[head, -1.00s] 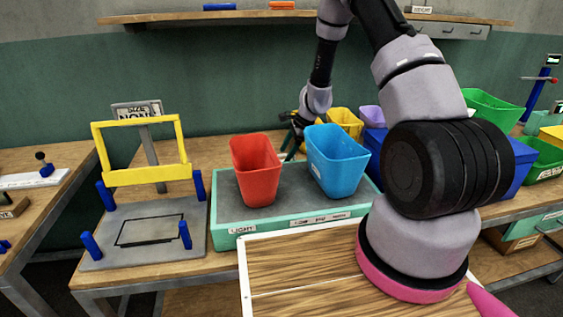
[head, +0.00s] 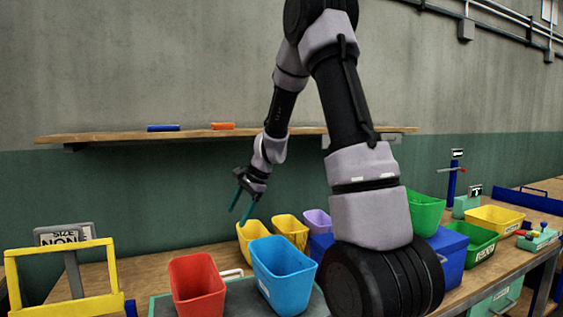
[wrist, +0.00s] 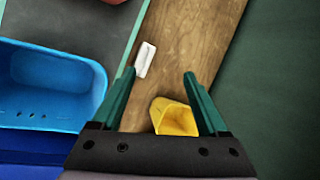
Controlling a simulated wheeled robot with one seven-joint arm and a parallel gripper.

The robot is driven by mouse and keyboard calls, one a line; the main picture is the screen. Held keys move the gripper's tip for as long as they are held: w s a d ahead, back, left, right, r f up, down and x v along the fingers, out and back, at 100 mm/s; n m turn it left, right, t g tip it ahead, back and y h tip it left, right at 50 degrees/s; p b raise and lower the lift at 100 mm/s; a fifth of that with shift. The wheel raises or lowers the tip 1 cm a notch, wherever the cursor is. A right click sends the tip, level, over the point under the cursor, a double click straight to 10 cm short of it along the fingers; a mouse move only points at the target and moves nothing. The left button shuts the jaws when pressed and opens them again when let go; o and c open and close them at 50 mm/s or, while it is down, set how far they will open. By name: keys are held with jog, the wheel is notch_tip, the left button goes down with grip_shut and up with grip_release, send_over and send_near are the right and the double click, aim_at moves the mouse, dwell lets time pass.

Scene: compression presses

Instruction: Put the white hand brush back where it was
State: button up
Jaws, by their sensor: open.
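A small white object that looks like the white hand brush (wrist: 145,59) lies on the wooden bench in the wrist view, beside the edge of the grey-topped tray. In the head view its white end (head: 231,273) shows between and behind the red and blue bins; the rest is hidden. My gripper (head: 241,208) hangs above the back of the bench, fingers pointing down. In the wrist view its two green fingers (wrist: 160,74) are spread with nothing between them. The brush is below, near the left fingertip in that picture, and apart from it.
The red bin (head: 197,287) and blue bin (head: 283,276) stand in front. Yellow bins (head: 291,230) are close to the right of my gripper. A wall shelf (head: 110,137) runs behind. Bare bench (wrist: 190,40) lies right of the brush in the wrist view.

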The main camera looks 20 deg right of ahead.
jog(key=s+r+n+t, duration=0.2)
jog(key=s+r+n, duration=0.3)
jog(key=s+r, duration=0.75)
jog(key=s+d+r+n+t+h, duration=0.2)
jog(key=s+r, duration=0.5)
jog(key=s, duration=0.7)
jog(key=d+n, duration=0.1)
jog(key=n, duration=0.1)
jog(key=shift+s+d+r+n+h, duration=0.2)
jog(key=shift+r+n+h, duration=0.1)
jog(key=shift+r, duration=0.1)
